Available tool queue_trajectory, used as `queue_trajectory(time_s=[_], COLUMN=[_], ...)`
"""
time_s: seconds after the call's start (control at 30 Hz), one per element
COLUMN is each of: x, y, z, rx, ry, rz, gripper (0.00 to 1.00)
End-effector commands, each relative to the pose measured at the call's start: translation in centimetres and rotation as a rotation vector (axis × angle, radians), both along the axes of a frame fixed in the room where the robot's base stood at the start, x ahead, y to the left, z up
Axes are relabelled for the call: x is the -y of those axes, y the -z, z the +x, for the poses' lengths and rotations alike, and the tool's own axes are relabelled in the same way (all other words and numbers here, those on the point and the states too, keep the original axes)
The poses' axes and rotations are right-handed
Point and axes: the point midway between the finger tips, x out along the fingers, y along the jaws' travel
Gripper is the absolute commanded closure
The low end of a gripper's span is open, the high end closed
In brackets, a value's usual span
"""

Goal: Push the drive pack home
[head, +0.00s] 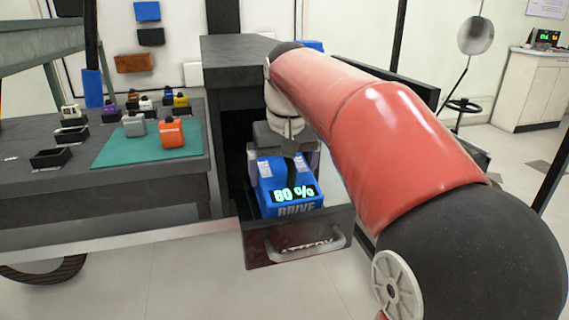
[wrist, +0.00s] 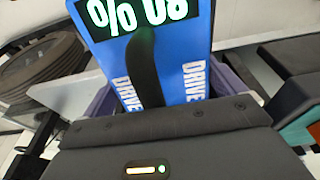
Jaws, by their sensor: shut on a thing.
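The blue drive pack (head: 290,207) shows a green 80 % display and the word DRIVE, and has a black strap over its top. It stands in the open battery drawer (head: 297,246), which has a grey bar handle on its front; whether it touches the drawer floor is hidden. My gripper (head: 286,170) is shut on the drive pack from behind and above, with purple-grey fingers at its sides. In the wrist view the drive pack (wrist: 185,75) fills the upper middle, its display upside down, between the fingers.
Left of the drawer is a dark bench (head: 60,185) with a green mat (head: 110,154) carrying a grey and an orange pack (head: 172,134). A dark cabinet (head: 235,62) rises behind the drawer. My red arm covers the right side.

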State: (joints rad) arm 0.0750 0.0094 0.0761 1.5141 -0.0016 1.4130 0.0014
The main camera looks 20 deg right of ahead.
Motion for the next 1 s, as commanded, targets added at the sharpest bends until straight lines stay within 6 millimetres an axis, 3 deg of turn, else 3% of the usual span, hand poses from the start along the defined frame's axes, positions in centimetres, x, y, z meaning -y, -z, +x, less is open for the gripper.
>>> queue_trajectory(time_s=[0.23, 0.4, 0.73, 0.77, 1.0], x=[0.0, 0.0, 0.0, 0.0, 0.0], y=[-0.8, 1.8, 2.8, 3.1, 3.1], z=[1.3, 1.0, 1.0, 0.9, 1.0], rx=[-0.205, -0.207, -0.218, -0.223, -0.221], ry=[-0.001, -0.001, -0.001, -0.001, -0.001], rz=[0.001, 0.000, 0.000, 0.000, 0.000], gripper=[0.74, 0.77, 0.76, 0.03, 0.00])
